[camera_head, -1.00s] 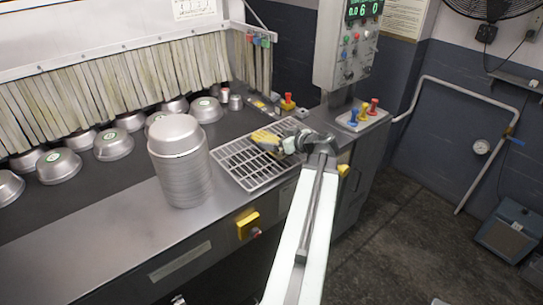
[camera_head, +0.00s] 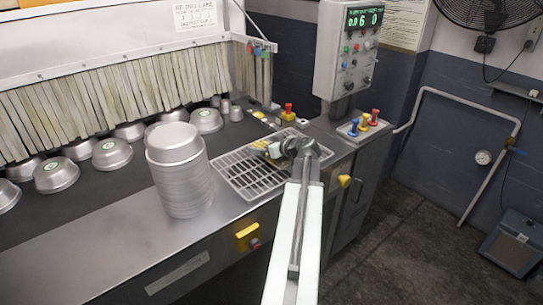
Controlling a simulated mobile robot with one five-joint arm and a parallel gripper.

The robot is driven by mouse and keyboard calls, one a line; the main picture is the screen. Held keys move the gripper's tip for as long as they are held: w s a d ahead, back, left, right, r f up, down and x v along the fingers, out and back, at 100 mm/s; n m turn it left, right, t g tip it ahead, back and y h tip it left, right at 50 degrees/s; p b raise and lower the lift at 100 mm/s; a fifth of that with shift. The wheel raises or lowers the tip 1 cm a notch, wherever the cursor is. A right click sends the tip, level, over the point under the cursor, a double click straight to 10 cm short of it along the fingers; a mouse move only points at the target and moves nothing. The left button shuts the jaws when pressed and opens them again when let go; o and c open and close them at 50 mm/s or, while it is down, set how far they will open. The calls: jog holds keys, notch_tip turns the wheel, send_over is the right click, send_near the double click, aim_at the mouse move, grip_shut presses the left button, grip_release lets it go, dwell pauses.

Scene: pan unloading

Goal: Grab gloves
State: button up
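The yellow gloves (camera_head: 260,145) lie on the metal grate (camera_head: 236,176) set in the counter, right of the pan stack. My gripper (camera_head: 275,151) is at their right side, low over the grate, and covers part of them. It looks very close to or touching them. The fingers are small and dark here, so I cannot tell whether they are open or shut on the gloves.
A tall stack of metal pans (camera_head: 182,182) stands left of the grate. Several pans (camera_head: 112,153) sit on the dark belt before the strip curtain. A control box (camera_head: 350,50) and coloured knobs (camera_head: 364,122) stand right of the grate.

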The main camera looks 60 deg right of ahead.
jog(key=c, duration=1.1)
jog(key=shift+r+p, duration=0.55)
jog(key=shift+c, duration=0.2)
notch_tip(320, 180, up, 3)
jog(key=p, duration=0.3)
jog(key=shift+r, duration=0.15)
jog(key=s+a, duration=0.1)
jog(key=s, duration=0.4)
jog(key=s+a, duration=0.1)
jog(key=s, duration=0.4)
jog(key=s+a+p, duration=0.1)
jog(key=s, duration=0.4)
jog(key=shift+s+r, duration=0.3)
jog(key=shift+s, duration=0.1)
